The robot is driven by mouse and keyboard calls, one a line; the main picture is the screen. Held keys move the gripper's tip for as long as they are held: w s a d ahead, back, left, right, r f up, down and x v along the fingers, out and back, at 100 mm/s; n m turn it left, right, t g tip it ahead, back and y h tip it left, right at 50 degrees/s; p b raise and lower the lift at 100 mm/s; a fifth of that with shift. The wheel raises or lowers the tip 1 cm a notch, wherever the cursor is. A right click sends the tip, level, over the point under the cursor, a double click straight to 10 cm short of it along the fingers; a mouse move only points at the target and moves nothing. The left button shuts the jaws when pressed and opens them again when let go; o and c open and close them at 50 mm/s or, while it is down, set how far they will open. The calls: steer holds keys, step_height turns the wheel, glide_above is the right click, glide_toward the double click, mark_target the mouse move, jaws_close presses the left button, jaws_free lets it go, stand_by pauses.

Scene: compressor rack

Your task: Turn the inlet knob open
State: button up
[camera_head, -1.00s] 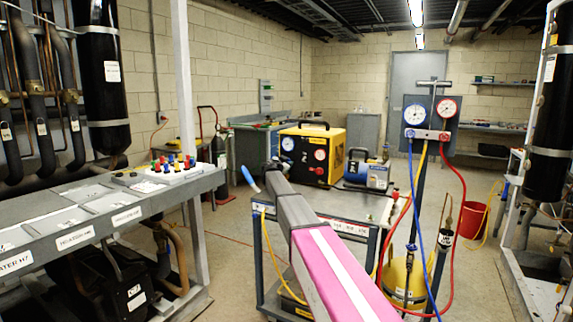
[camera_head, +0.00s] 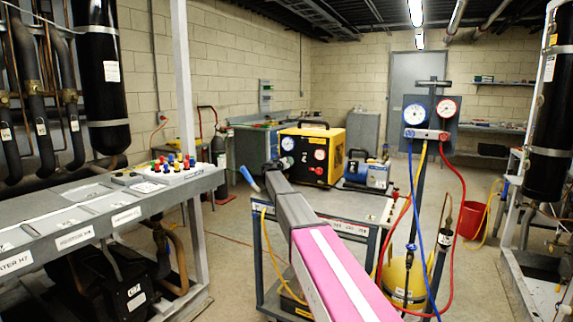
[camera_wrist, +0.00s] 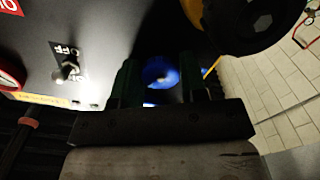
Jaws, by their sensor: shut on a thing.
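The yellow recovery machine (camera_head: 333,143) stands on the cart, its dark front panel with gauges towards me. A round blue knob (camera_wrist: 160,72) on that dark panel shows in the wrist view. My gripper (camera_wrist: 165,82) has a finger on each side of the blue knob and is shut on it. I cannot read an inlet label or make out the knob's pointer. In the head view, my pink and white arm reaches to the panel's lower left, and my gripper's tips are hard to make out there.
On the panel, a toggle switch (camera_wrist: 68,70) marked OFF sits left of my gripper. A dark round part (camera_wrist: 245,20) is close on its upper right. A blue pump (camera_head: 367,172) stands on the cart (camera_head: 345,208). Gauges with hoses (camera_head: 415,113) stand to the right.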

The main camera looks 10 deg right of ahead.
steer(key=shift+n, duration=2.2)
steer(key=o, duration=0.9)
steer(key=shift+s, duration=0.15)
steer(key=v, duration=1)
steer(key=shift+s+a, duration=0.2)
steer(key=shift+s, duration=0.05)
